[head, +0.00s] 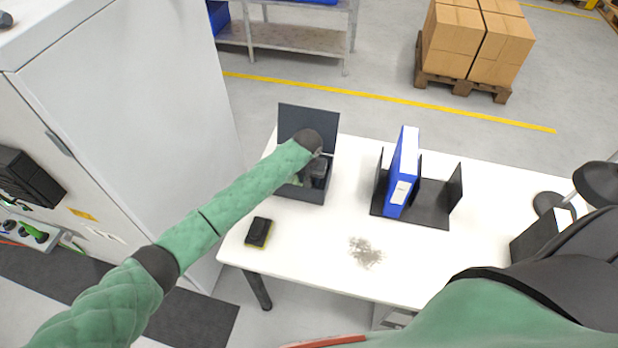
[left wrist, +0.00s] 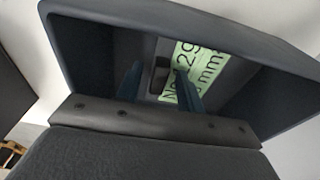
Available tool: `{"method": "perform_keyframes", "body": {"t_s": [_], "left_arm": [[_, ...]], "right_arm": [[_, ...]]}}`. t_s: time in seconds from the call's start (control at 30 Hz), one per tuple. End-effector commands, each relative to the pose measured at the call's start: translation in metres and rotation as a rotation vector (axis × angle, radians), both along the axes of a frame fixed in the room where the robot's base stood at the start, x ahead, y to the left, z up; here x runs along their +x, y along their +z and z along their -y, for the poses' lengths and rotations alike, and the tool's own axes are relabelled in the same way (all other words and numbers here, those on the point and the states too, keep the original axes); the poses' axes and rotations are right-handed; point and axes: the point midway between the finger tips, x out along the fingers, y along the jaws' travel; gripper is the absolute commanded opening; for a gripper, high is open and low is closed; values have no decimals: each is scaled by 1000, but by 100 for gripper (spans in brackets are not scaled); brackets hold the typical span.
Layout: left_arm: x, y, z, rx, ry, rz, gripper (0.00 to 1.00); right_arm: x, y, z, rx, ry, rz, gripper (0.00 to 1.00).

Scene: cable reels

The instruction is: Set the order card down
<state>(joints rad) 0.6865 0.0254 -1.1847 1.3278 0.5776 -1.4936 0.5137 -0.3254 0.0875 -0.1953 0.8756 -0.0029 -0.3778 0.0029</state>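The order card (left wrist: 197,68) is light green with black print, and in the left wrist view it lies inside a dark box, partly behind a finger. The open dark box (head: 290,194) stands at the left end of the white table with its lid raised at the back; its inside also shows in the left wrist view (left wrist: 90,58). My left gripper (head: 308,178) reaches into the box. In the left wrist view its two bluish fingers (left wrist: 160,88) stand apart, with the card beside the right one; I see no grip on it. My right gripper is out of view.
A black and yellow sponge (head: 259,232) lies at the table's front left. A dark rack (head: 430,205) holds a blue binder (head: 404,170). A small grey pile (head: 365,252) lies in front. A lamp stands at right. Clear white table (head: 310,245) lies between sponge and pile.

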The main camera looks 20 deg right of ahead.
Motion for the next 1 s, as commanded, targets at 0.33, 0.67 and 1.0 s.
{"method": "perform_keyframes", "body": {"t_s": [0.33,0.67,1.0], "left_arm": [[0,4,0,-1,0,1,37],[-5,52,-3,-3,-1,3,37],[-10,108,-7,-2,-1,1,37]], "right_arm": [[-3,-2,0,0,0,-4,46],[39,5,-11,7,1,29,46],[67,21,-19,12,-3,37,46]]}}
